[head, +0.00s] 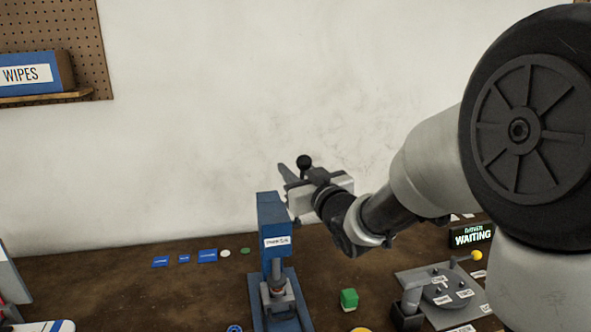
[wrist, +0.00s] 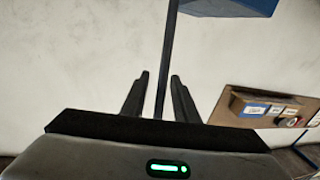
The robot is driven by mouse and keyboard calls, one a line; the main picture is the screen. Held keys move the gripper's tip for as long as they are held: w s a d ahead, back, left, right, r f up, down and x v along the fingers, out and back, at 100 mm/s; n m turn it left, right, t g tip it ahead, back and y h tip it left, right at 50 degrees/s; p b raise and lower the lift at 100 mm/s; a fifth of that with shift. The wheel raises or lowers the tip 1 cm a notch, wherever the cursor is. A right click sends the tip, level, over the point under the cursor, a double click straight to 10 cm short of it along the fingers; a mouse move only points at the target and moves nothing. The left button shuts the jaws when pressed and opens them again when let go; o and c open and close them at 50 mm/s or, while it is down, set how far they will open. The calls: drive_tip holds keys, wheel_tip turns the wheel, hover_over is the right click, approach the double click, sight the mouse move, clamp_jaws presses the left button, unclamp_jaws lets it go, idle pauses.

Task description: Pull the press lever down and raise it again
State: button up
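The blue press (head: 272,215) stands upright on the table, left of my gripper. Its lever's round black knob (head: 304,162) shows above my gripper (head: 296,182); most of the lever is hidden behind the gripper in the head view. In the wrist view, the thin dark lever bar (wrist: 168,50) runs down between the two fingers of my gripper (wrist: 159,77). The fingers are apart, with a gap on each side of the bar. A blue part of the press (wrist: 225,6) shows at the top of that view.
A green block (head: 349,298) sits right of the press base. A grey fixture plate (head: 440,292) with a yellow knob and a sign reading WAITING (head: 473,236) stand further right. Several small blue pieces lie left of the press. A wipes box (head: 35,73) sits on the wall shelf.

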clamp_jaws()
idle(1.3)
